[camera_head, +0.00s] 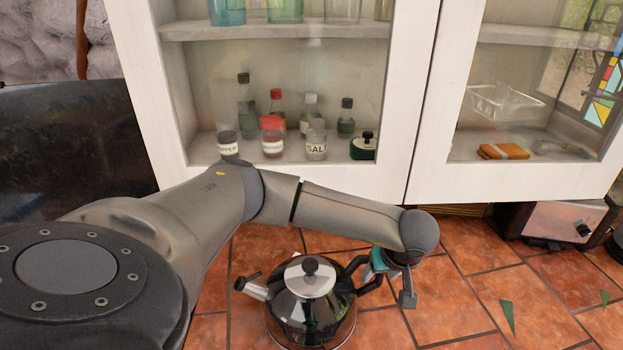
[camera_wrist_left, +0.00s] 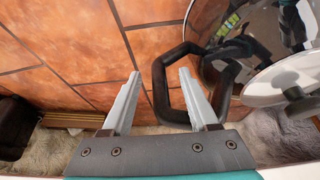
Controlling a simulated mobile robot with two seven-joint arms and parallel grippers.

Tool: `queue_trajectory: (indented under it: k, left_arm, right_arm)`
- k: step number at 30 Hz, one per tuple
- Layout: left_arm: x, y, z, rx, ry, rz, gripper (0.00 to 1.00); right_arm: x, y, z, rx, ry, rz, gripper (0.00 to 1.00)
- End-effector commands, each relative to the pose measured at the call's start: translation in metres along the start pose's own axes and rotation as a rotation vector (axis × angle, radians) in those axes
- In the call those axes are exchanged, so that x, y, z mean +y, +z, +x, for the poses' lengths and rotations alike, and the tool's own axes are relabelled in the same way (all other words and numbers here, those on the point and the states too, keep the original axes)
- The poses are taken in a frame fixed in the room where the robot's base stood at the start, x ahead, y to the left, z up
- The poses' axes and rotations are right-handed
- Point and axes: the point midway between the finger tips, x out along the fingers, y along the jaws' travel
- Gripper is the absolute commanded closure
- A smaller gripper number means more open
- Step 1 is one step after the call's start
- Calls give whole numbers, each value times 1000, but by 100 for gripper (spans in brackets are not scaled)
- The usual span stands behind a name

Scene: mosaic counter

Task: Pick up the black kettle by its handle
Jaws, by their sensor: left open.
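The black kettle (camera_head: 322,318) stands on the tiled counter at the bottom middle of the head view, with its spout to the left and its black handle (camera_head: 361,270) to the right. My left gripper (camera_head: 391,284) is at the handle side, pointing down. In the left wrist view the gripper (camera_wrist_left: 160,76) is open. The outer bar of the handle (camera_wrist_left: 160,92) shows between its two fingers, and the right finger overlaps the handle's loop. I cannot tell whether either finger touches it. The shiny kettle body (camera_wrist_left: 262,30) is at upper right there. My right gripper is not in view.
A white glass-fronted cabinet (camera_head: 424,120) with bottles and jars stands behind the counter. A metal appliance (camera_head: 560,222) is at the back right. The orange tiles (camera_head: 450,305) right of the gripper are mostly clear, apart from small green shards (camera_head: 507,315).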

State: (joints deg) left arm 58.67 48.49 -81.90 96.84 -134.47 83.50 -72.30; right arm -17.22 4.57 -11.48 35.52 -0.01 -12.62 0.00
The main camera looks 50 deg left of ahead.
Motion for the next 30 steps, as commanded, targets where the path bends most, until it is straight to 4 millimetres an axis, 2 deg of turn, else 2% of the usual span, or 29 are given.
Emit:
queue_trajectory:
  k: [7, 23, 30]
  left_arm:
    - [1, 0, 1, 0, 2, 0, 41]
    - [0, 0, 1, 0, 1, -1, 100]
    - [0, 0, 1, 0, 1, -1, 100]
  right_arm:
    - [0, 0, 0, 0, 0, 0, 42]
    - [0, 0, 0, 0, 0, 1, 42]
    - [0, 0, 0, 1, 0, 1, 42]
